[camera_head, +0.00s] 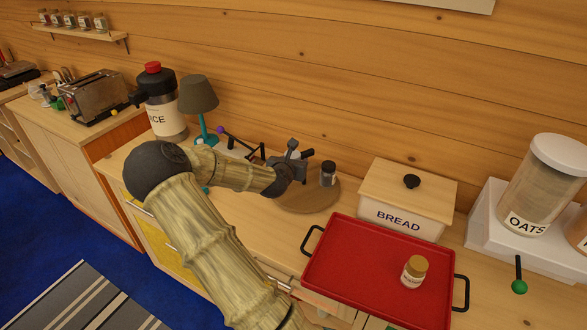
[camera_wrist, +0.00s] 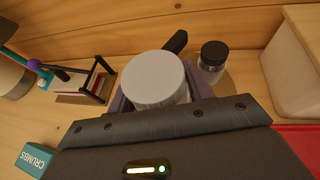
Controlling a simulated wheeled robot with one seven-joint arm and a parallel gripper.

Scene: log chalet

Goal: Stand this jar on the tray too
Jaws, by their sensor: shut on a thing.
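My gripper (camera_head: 296,165) is shut on a jar. In the wrist view the jar's round pale grey lid (camera_wrist: 155,78) shows between the two fingers of my gripper (camera_wrist: 158,94); its body is hidden below the lid. In the head view my gripper mostly hides this jar, above or beside a round wooden board (camera_head: 305,200). The red tray (camera_head: 345,260) with black handles lies to the right and nearer. A small jar with an orange-brown lid (camera_head: 413,271) stands upright on its right part. The tray's edge also shows in the wrist view (camera_wrist: 305,143).
A dark-lidded jar (camera_head: 328,173) stands on the round board, close to my gripper; it also shows in the wrist view (camera_wrist: 213,60). A bread box (camera_head: 402,210) stands behind the tray. A teal lamp (camera_head: 198,97) and a rice dispenser (camera_head: 163,105) stand left. The tray's left part is clear.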

